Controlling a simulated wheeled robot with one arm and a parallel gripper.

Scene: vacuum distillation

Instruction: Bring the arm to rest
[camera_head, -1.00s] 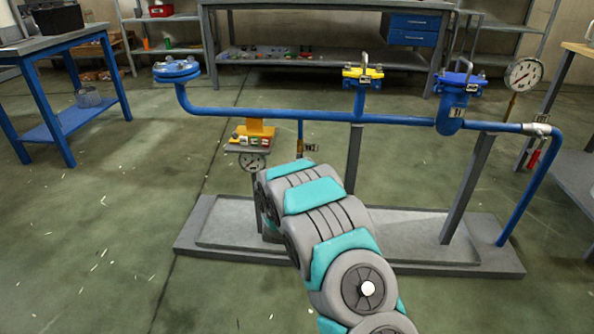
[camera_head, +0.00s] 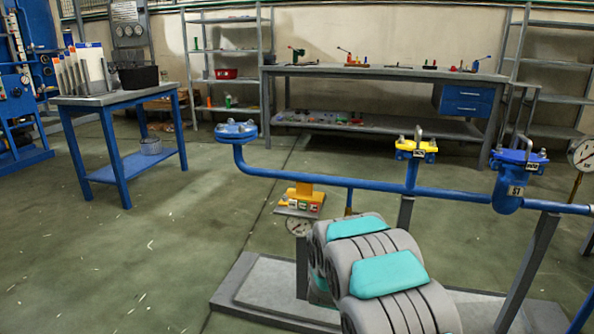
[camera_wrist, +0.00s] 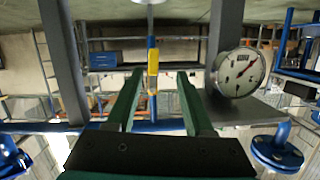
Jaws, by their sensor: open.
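In the wrist view my gripper (camera_wrist: 160,74) is open, with two green fingers apart and nothing between them. A yellow and blue upright part (camera_wrist: 153,70) shows beyond the fingertips, and I cannot tell how far off it is. A round dial gauge (camera_wrist: 239,72) is to the right of the fingers. In the head view my grey and teal arm is at the lower middle, in front of the blue pipe rig (camera_head: 350,182). My gripper is hidden there.
The rig carries a blue flange (camera_head: 236,131), a yellow-topped valve (camera_head: 415,149), a blue valve (camera_head: 513,180) and a gauge (camera_head: 584,154). Its base plate (camera_head: 265,290) lies under my arm. A blue table (camera_head: 122,100) stands left and a workbench (camera_head: 380,73) behind. The left floor is clear.

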